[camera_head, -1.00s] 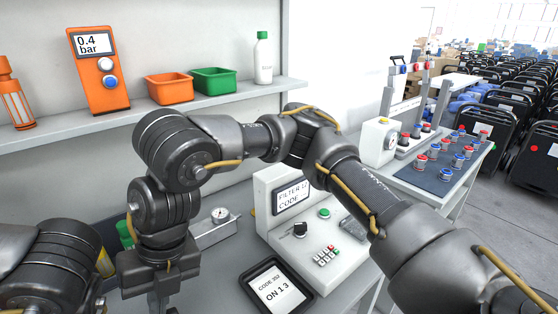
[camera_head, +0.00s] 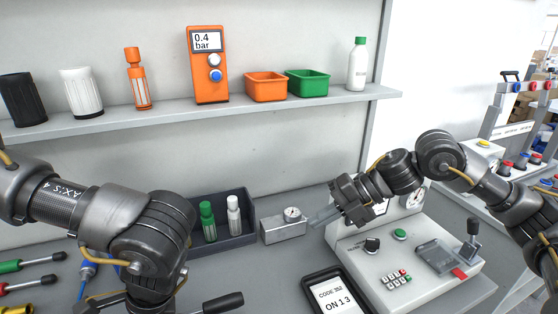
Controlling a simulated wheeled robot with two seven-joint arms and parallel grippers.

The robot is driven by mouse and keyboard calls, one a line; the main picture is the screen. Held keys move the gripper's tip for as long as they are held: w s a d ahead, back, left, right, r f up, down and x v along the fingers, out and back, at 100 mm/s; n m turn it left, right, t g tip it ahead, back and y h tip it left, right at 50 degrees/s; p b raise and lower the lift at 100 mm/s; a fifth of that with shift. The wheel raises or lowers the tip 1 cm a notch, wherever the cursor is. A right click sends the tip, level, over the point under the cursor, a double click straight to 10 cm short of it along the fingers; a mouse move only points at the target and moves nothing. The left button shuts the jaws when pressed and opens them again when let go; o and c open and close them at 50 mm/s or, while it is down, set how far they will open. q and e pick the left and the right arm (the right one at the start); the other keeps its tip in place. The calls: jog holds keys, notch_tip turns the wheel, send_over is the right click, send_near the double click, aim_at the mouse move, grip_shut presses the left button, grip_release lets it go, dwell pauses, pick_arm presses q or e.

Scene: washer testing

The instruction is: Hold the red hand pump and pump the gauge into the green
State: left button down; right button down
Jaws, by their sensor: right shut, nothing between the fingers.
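No plainly red hand pump shows. An orange, ribbed cylinder with a narrow top (camera_head: 138,80) stands upright on the shelf. A small round dial gauge (camera_head: 292,213) sits on a grey metal block (camera_head: 284,231) on the bench; its reading is too small to tell. A second dial (camera_head: 416,198) is on the white console, partly behind my right arm. My right gripper (camera_head: 322,216) is shut and empty, just right of the metal block and in front of the console. My left arm comes down at the lower left; its fingers are below the picture.
The shelf holds an orange meter reading 0.4 bar (camera_head: 208,65), an orange bin (camera_head: 266,86), a green bin (camera_head: 307,83) and bottles. A dark tray (camera_head: 237,239) holds two small bottles. A tablet (camera_head: 333,295) and the console (camera_head: 430,290) stand at the right front. Screwdrivers (camera_head: 30,264) lie left.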

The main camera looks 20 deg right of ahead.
jog(key=s+d+t+h, duration=0.2)
jog(key=d, duration=1)
jog(key=s+d+t+h, duration=0.2)
jog(key=d+t, duration=0.1)
jog(key=d, duration=0.8)
pick_arm(q)
jog(key=shift+d, duration=0.1)
pick_arm(e)
jog(key=s+d+r+n+h, duration=0.4)
jog(key=d+r+h, duration=0.1)
jog(key=d+r, duration=0.5)
jog(key=shift+s+d+r+n, duration=0.3)
jog(key=shift+d+r+n, duration=0.1)
jog(key=shift+r, duration=0.4)
pick_arm(q)
jog(key=c, duration=1.2)
grip_release()
jog(key=shift+o, duration=0.2)
